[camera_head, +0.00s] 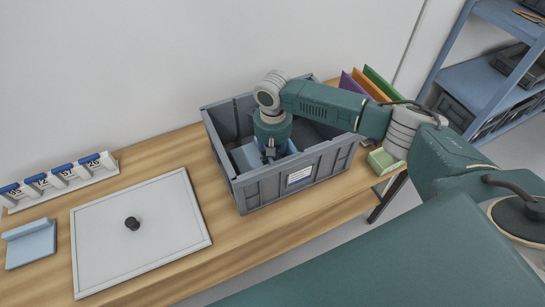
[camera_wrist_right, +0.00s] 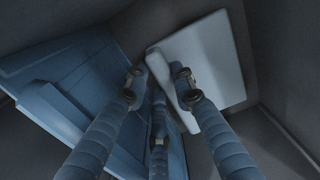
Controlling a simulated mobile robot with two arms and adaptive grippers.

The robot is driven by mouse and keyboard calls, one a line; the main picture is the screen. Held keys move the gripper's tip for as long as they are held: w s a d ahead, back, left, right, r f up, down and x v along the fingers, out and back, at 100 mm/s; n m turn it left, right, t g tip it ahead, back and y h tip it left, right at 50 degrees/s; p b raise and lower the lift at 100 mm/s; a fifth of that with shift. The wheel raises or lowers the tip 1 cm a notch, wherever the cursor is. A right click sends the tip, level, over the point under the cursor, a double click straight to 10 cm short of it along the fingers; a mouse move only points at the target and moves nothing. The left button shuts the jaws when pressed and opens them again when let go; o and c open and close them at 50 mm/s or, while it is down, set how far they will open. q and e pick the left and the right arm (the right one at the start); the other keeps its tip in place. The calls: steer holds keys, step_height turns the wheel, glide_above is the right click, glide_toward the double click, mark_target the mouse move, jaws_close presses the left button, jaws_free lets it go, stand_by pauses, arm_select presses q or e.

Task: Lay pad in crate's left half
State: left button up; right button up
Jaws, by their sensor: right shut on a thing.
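The grey crate (camera_head: 262,190) stands on the bench with a white label on its front wall. My right gripper (camera_head: 270,154) reaches down inside it, left of its middle. In the wrist view my right gripper (camera_wrist_right: 160,88) has its fingers around the raised rib of a pale pad (camera_wrist_right: 212,55) and is shut on it. The pad lies at an angle near the crate's walls; whether it rests on the floor I cannot tell. Another blue pad (camera_wrist_right: 75,85) is beside it on the left. A pale blue pad (camera_head: 246,156) shows left of the gripper in the head view. My left gripper is not in view.
A white board (camera_head: 105,235) with a black knob (camera_head: 132,223) lies left of the crate. A pale blue pad (camera_head: 30,243) and a rack of numbered tags (camera_head: 60,180) are at far left. Coloured folders (camera_head: 372,82) stand right of the crate, beyond my arm.

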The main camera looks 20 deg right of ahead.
steer(key=shift+f, duration=0.65)
steer(key=o, duration=1.1)
step_height(320, 180, up, 12)
steer(key=p, duration=1.2)
steer(key=shift+p, duration=0.4)
steer(key=shift+w, duration=0.1)
